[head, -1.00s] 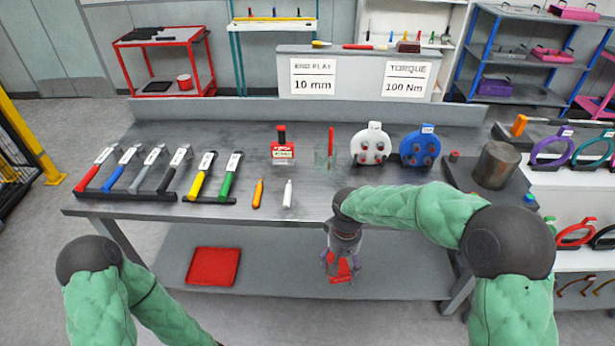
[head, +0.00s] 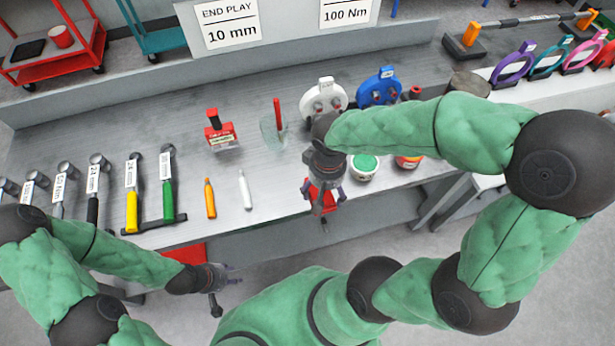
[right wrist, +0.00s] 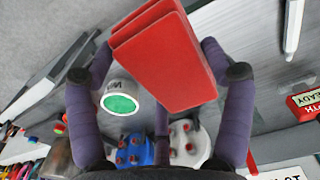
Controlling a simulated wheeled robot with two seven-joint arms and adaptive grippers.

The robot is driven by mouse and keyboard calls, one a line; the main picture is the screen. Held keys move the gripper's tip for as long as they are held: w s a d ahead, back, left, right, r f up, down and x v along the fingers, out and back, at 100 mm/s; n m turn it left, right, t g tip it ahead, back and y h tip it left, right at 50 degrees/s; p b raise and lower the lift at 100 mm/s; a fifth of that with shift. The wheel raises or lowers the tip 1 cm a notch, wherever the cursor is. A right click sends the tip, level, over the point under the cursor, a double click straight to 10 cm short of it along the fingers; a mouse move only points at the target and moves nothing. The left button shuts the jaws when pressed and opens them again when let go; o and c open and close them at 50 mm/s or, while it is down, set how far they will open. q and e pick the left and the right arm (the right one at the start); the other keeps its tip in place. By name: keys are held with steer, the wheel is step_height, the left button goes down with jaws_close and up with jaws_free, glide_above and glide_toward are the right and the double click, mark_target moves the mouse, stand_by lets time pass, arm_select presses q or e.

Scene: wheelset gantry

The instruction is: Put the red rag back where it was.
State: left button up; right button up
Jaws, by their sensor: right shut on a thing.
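The red rag (head: 320,203) is a folded red pad held at the end of my right gripper (head: 322,197), in front of the workbench's front edge in the head view. A red tray (head: 178,256) on the lower shelf is mostly hidden by my left arm.
The workbench (head: 270,185) carries several hammers at left, an orange marker (head: 210,198), a white marker (head: 245,190) and a red stamp-like block (head: 219,132). A green-lidded tub (head: 364,167) and another container (head: 408,162) stand close right of my right gripper. White (head: 323,98) and blue (head: 378,88) gauges stand behind.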

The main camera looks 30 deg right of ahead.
mark_target(332, 198)
steer(key=s, duration=0.3)
steer(key=shift+d+r, duration=0.1)
steer(key=shift+r, duration=0.25)
steer(key=shift+f, duration=0.15)
steer(key=w+f, duration=0.3)
steer(key=w, duration=0.1)
steer(key=w+d+f+b, duration=0.1)
steer(key=w+f, duration=0.2)
steer(key=w, duration=0.1)
steer(key=w+d+f+b, duration=0.1)
steer(key=w+f, duration=0.2)
steer(key=w, duration=0.2)
steer(key=shift+d, duration=0.15)
steer(key=shift+w+f, duration=0.2)
steer(key=shift+f, duration=0.25)
steer(key=shift+f+b, duration=0.4)
steer(key=shift+f, duration=1.05)
steer(key=shift+f, duration=0.1)
steer(key=o, duration=1.1)
steer(key=shift+f, duration=0.1)
